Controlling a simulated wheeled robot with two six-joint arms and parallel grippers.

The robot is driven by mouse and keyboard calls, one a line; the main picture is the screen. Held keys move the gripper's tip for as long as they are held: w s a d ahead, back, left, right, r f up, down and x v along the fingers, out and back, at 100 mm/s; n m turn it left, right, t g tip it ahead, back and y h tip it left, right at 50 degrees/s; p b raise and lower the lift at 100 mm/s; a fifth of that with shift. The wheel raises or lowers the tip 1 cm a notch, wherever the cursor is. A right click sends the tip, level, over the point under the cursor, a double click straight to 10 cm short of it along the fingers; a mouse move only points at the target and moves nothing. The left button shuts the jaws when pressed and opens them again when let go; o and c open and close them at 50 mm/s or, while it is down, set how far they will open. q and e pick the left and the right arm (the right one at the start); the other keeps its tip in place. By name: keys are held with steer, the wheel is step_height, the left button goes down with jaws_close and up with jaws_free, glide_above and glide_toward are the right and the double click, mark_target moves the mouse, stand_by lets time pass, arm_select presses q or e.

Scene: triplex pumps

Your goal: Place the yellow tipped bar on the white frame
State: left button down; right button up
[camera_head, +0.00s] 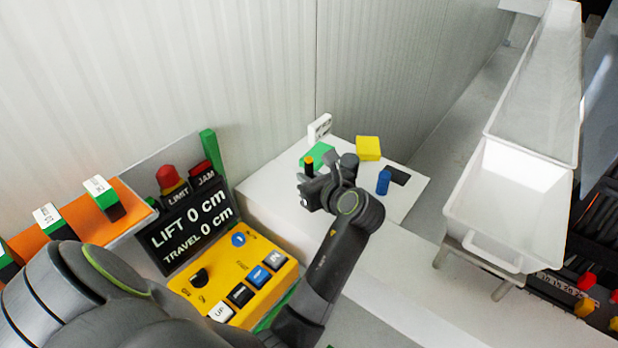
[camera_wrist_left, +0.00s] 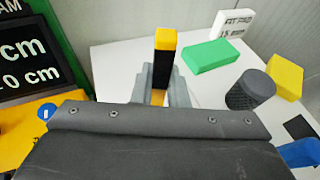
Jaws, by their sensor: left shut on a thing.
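My left gripper (camera_head: 318,187) is shut on a black bar with a yellow-orange tip (camera_head: 309,165), held upright over the white table. In the left wrist view the bar (camera_wrist_left: 163,65) stands between the two grey fingers (camera_wrist_left: 163,85); its lower part is mostly hidden by the gripper body. A small white upright plate with dark lettering (camera_head: 319,128) stands at the table's back edge and also shows in the left wrist view (camera_wrist_left: 233,23). I cannot tell whether this plate is the white frame. My right gripper is not in view.
The white table (camera_head: 405,207) holds a green block (camera_head: 318,153), yellow block (camera_head: 368,148), dark grey cylinder (camera_wrist_left: 250,90), blue cylinder (camera_head: 383,182) and black pad (camera_head: 397,175). The yellow control panel (camera_head: 225,280) stands left, a white bin (camera_head: 508,195) right.

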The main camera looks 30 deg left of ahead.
arm_select(q)
steer(key=shift+s+f, duration=0.1)
steer(key=shift+f, duration=0.2)
steer(key=c, duration=1.4)
jaws_free()
steer(key=shift+c, duration=0.2)
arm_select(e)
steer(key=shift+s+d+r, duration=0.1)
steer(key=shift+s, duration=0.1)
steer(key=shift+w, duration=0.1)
